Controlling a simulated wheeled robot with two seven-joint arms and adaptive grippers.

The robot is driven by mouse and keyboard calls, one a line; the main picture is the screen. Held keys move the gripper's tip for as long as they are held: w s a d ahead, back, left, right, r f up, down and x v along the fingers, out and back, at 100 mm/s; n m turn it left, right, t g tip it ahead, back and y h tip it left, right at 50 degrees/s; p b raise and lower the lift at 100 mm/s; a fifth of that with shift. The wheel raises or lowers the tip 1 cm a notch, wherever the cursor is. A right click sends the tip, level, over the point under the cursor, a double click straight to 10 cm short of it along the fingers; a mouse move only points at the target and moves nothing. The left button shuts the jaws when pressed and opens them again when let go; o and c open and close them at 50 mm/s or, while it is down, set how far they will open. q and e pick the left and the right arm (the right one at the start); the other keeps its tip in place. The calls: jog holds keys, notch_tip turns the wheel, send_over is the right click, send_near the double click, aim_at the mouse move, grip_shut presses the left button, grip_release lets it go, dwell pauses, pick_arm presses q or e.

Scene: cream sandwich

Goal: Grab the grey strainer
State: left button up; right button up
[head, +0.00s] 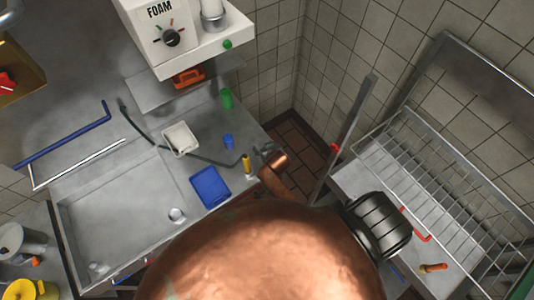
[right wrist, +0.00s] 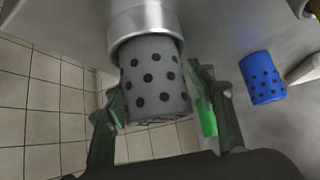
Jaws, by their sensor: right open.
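The grey strainer (right wrist: 155,80) is a grey cylinder with dark round holes. In the right wrist view its upper end in the picture meets a shiny metal cylinder (right wrist: 142,28). My right gripper (right wrist: 157,97) is open, with a finger on each side of the strainer. I cannot tell if either finger touches it. In the head view my right gripper (head: 268,151) is small and partly hidden near the counter's right corner, beyond my copper arm. I cannot make out the grey strainer clearly there. My left gripper is not in view.
A blue strainer (right wrist: 262,78) and a green cylinder (right wrist: 207,118) stand near the grey one. On the counter are a white container (head: 180,138), a blue tray (head: 209,187) and a yellow item (head: 246,164). The foam machine (head: 180,30) stands behind; a wire rack (head: 440,170) is right.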

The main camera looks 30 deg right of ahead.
jog(key=shift+c, duration=0.7)
jog(key=c, duration=1.2)
grip_shut()
